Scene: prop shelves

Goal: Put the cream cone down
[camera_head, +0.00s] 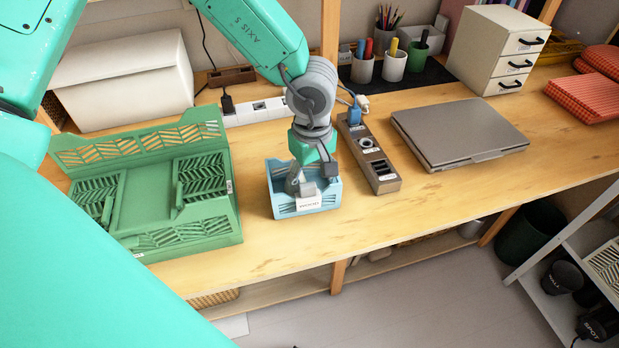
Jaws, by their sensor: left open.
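My left gripper (307,188) reaches down into a small light blue basket (325,200) on the wooden table. Its jaws are open, and the basket walls and its own body partly hide the fingers. I cannot make out a cream cone; it may be hidden in the basket or behind the gripper. A white label is on the basket's front. My right gripper is not in view.
A green folded crate (190,238) stands left of the basket. A power strip (372,160) and a closed grey laptop (460,132) lie to the right. Pen cups (394,66) and a white drawer box (492,55) stand behind. The table front right of the basket is clear.

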